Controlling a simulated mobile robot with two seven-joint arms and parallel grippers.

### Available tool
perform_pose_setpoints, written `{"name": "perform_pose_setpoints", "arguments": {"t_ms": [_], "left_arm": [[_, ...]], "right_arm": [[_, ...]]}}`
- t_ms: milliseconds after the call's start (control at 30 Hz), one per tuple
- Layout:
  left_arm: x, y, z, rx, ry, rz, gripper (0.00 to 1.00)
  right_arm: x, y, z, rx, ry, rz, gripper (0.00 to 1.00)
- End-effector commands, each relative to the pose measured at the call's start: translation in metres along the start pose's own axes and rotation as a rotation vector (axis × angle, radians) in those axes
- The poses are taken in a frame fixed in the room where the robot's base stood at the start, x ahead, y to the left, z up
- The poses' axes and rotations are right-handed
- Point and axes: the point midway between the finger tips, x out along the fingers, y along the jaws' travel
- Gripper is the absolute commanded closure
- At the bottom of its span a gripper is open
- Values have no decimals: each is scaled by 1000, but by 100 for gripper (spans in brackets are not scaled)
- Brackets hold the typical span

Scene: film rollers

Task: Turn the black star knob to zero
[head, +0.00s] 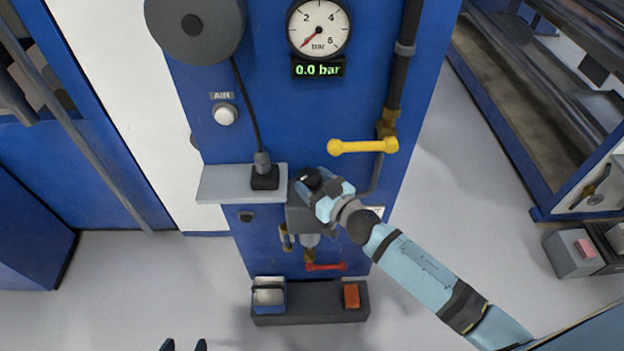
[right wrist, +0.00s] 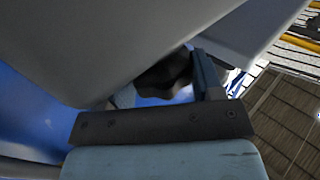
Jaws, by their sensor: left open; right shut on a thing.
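The black star knob (head: 312,178) sits on the front of the blue panel, on the grey regulator block (head: 300,215). My right gripper (head: 322,183) is at the knob, shut on it, and partly covers it. In the right wrist view the dark knob (right wrist: 165,75) shows between the fingers, partly hidden by a grey surface. The round gauge (head: 319,27) has its red needle at the low end, and the display (head: 318,69) below it reads 0.0 bar. My left gripper (head: 184,345) is open and empty at the bottom edge, with only its fingertips showing.
A yellow lever (head: 362,147) sticks out above the knob. A grey shelf (head: 222,184) with a black device (head: 265,179) is left of it. A red lever (head: 326,267) and a dark tray (head: 310,318) are below.

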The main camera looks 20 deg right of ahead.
Motion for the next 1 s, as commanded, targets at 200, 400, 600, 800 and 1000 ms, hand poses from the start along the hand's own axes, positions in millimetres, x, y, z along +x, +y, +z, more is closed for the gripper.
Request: {"name": "perform_pose_setpoints", "arguments": {"t_ms": [200,400,600,800,1000], "left_arm": [[-14,1,-21,0,2,0,37],[-21,1,-34,0,6,0,37],[-23,1,-36,0,7,0,37],[-21,1,-33,0,3,0,37],[-20,1,-29,0,-1,0,37]], "right_arm": [[1,6,-6,-5,-3,-206,63],[2,9,-4,-7,-3,-390,63],[3,11,-2,-5,-2,-551,63],[4,12,-1,-3,-2,-668,63],[5,12,0,-2,-1,-737,63]]}}
